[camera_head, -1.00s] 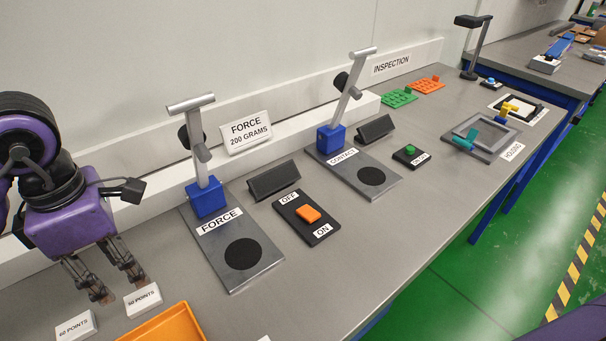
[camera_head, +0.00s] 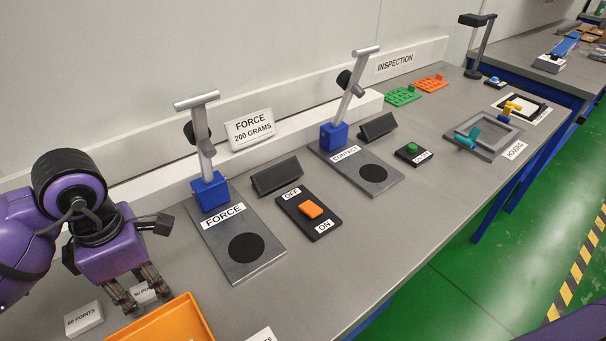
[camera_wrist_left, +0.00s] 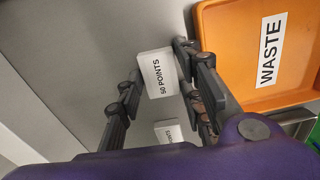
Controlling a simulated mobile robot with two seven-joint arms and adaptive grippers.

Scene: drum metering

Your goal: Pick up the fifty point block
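The fifty point block is a small white block (camera_wrist_left: 157,72) labelled "50 POINTS" in the left wrist view, between my left gripper's fingertips. In the head view the block (camera_head: 141,292) is on the table, partly hidden by the fingers. My left gripper (camera_head: 145,299) is low over it, one finger on either side. In the wrist view the gripper (camera_wrist_left: 157,63) is open, with its fingertips close to the block's sides; I cannot tell if they touch. My right gripper is not in view.
Another white points block (camera_head: 84,320) lies left of the gripper. An orange waste tray (camera_head: 200,320) sits close on the right, and a white block (camera_head: 262,335) shows at the bottom edge. The force stand (camera_head: 240,250) is behind the tray.

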